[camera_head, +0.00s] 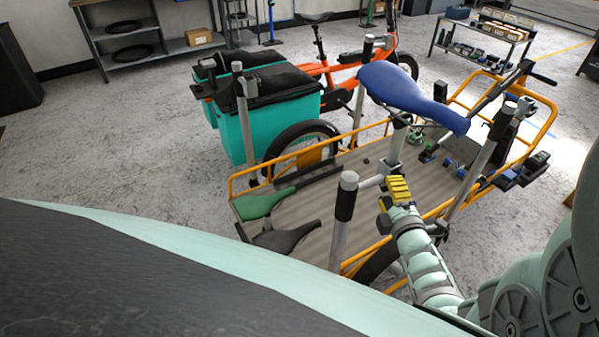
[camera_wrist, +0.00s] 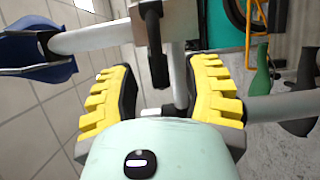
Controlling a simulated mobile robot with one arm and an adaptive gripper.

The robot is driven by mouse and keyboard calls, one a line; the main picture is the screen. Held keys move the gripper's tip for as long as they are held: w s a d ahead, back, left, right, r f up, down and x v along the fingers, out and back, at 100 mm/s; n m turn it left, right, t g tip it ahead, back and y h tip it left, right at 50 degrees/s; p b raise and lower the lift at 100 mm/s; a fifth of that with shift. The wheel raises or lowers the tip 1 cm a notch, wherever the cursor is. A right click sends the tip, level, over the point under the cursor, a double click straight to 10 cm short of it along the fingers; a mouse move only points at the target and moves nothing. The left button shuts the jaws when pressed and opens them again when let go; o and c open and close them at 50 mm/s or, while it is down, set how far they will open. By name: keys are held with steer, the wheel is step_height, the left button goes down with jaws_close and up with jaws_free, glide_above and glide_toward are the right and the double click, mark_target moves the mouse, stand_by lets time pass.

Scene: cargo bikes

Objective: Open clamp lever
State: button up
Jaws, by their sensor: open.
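A blue saddle (camera_head: 400,92) sits on a metal seat post (camera_head: 396,148) above the cargo bike's deck. The post enters a grey clamp block, seen at the top of the wrist view (camera_wrist: 172,22). A black clamp lever (camera_wrist: 155,48) crosses the block and points down in that view, its lower end near the space between my fingers. My gripper (camera_wrist: 160,82) has yellow ribbed fingers spread apart, with nothing clearly held. In the head view my gripper (camera_head: 392,195) is beside the lower post, and the lever is too small to make out.
A green saddle (camera_head: 262,203) and a dark saddle (camera_head: 287,237) lie at the deck's left end. An upright post with a black top (camera_head: 345,205) stands left of my gripper. A teal cargo box bike (camera_head: 283,108) is behind. Bare floor (camera_head: 110,150) is at the left.

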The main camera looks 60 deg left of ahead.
steer(key=shift+x, duration=0.75)
steer(key=shift+c, duration=0.2)
jaws_close()
